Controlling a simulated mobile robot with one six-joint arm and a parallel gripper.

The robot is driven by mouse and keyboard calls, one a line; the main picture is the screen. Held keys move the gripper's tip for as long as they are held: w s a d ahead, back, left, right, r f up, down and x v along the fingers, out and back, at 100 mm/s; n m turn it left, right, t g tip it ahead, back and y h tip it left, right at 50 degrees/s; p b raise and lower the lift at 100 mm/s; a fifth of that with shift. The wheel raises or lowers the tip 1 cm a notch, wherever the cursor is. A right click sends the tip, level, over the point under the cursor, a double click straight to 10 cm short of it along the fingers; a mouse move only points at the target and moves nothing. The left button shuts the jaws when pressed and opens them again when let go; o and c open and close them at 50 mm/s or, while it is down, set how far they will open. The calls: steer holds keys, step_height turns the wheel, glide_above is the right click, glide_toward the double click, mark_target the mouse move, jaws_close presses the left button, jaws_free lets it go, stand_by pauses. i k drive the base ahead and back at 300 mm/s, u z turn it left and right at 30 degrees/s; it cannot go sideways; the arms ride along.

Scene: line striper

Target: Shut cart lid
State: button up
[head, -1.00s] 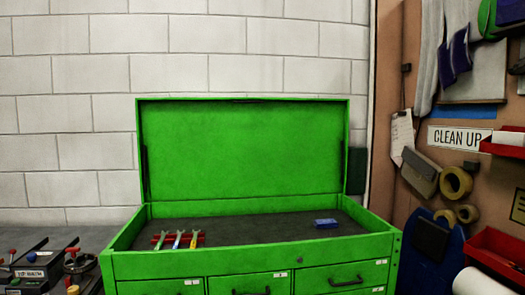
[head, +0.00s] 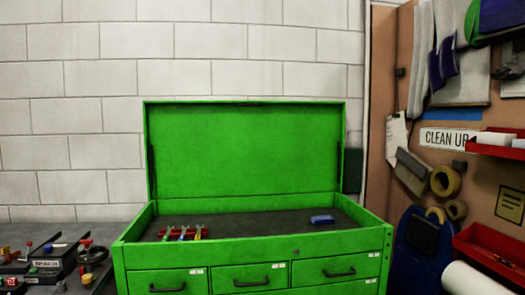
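The green tool cart (head: 250,250) stands ahead of me in the head view, against a white block wall. Its green lid (head: 245,150) stands open, upright along the back edge of the top tray. Inside the dark-floored tray (head: 262,220), several small tools (head: 183,233) rest on a red holder at the left, and a blue block (head: 322,219) lies at the right. The tray's contents appear to sit below the rim. My gripper is not in view.
Dark equipment with knobs (head: 55,262) sits on a grey surface left of the cart. On the right, a brown board carries a "CLEAN UP" sign (head: 449,138), tape rolls (head: 446,181), red bins (head: 490,250) and a white roll (head: 478,280). The space above the tray is clear.

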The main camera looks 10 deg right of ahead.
mark_target(192, 149)
steer(key=u, duration=0.15)
steer(key=i, duration=0.95)
steer(key=z, duration=0.05)
